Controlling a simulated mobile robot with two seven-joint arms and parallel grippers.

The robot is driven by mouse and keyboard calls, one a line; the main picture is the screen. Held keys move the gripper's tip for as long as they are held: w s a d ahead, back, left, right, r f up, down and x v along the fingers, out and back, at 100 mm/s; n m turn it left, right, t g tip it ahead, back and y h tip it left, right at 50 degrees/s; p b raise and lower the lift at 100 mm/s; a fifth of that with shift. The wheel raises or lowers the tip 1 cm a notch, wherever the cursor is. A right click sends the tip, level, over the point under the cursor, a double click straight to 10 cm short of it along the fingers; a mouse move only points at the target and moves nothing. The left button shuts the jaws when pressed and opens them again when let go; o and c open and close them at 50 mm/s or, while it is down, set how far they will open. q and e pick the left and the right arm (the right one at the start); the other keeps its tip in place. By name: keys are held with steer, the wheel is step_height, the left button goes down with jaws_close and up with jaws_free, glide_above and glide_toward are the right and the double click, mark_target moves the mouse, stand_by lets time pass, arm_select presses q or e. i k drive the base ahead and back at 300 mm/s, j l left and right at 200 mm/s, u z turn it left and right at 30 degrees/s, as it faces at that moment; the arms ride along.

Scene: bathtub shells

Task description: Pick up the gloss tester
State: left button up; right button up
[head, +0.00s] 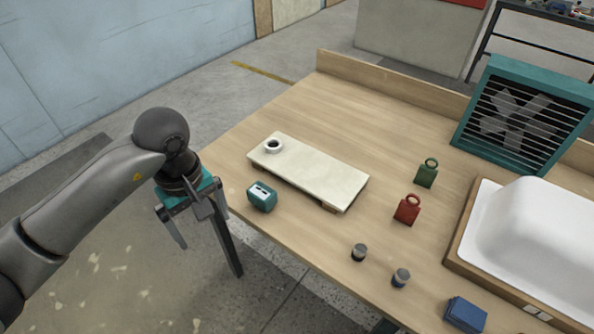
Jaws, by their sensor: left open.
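The gloss tester appears to be the small teal box with a pale top face (262,196). It sits on the wooden table near its left edge, just in front of a cream board (310,170). My left gripper (198,228) is open and empty. It hangs beyond the table's left edge with its fingers pointing down, left of the teal box and apart from it. My right gripper is not in view.
The back left is clear.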

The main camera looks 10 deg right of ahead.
mark_target(262, 196)
steer(key=i+j+z, duration=0.1)
steer(key=j+z, duration=0.4)
steer(key=i+j+z, duration=0.1)
steer(key=j+z, duration=0.2)
steer(key=z, duration=0.2)
steer(key=j+z, duration=0.45)
steer(key=k+l, duration=0.05)
